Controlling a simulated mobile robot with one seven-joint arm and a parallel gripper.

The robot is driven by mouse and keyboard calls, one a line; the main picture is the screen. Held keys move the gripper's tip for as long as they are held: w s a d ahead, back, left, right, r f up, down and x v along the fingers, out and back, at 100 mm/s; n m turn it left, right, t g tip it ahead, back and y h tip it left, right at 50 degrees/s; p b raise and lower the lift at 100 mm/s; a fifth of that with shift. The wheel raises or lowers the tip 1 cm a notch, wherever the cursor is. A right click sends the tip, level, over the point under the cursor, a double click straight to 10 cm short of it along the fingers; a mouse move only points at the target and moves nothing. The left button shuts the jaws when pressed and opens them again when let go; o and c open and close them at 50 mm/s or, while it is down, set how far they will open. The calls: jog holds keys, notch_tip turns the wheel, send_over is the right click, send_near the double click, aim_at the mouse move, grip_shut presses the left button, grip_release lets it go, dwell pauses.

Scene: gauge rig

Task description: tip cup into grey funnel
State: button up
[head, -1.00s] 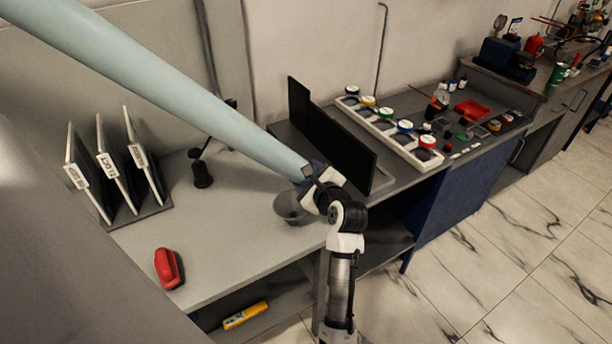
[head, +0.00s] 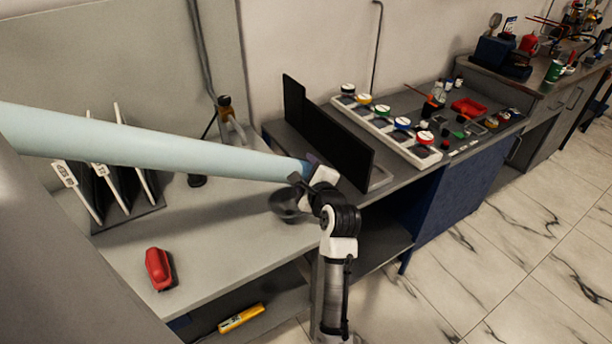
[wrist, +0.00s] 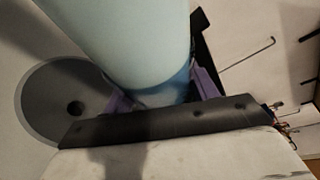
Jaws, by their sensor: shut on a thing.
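A long, pale blue tapered body, which I take to be the cup (head: 150,145), runs from my gripper (head: 308,172) to the left edge of the head view. Its narrow, darker blue end is between my purple fingers, which are shut on it in the wrist view (wrist: 165,92). It lies nearly level in the head view, sloping slightly down to the right. The grey funnel (head: 285,207) is on the bench just below and left of my gripper. The wrist view shows the funnel's round grey mouth (wrist: 42,92) and dark hole, left of the cup. The cup's inside is hidden.
A red object (head: 158,268) lies on the front bench. An amber bottle (head: 226,108) and a black screen (head: 330,135) stand behind. Free bench surface (head: 215,245) lies left of the funnel.

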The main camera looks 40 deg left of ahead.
jog(key=shift+n+t+b, duration=0.6)
jog(key=shift+n+b, duration=0.6)
jog(key=shift+b, duration=1.55)
jog(key=shift+s+r+n+t+y+b, duration=0.1)
jog(key=shift+r+n+t+y+b, duration=0.15)
jog(key=shift+n+b, duration=0.3)
jog(key=shift+s+r+n+t+y+b, duration=0.1)
jog(key=shift+r+n+t+y+b, duration=0.2)
jog(key=shift+n, duration=0.35)
jog(key=shift+s+a+r+n+t+y+b, duration=0.1)
jog(key=shift+s+r+n+t+y+b, duration=0.15)
jog(key=shift+n+b, duration=0.45)
jog(key=shift+s+a+r+n+t+y+b, duration=0.1)
jog(key=shift+s+r+n+b, duration=0.2)
jog(key=shift+n+b, duration=0.35)
jog(key=shift+r+n, duration=0.2)
jog(key=shift+n, duration=0.05)
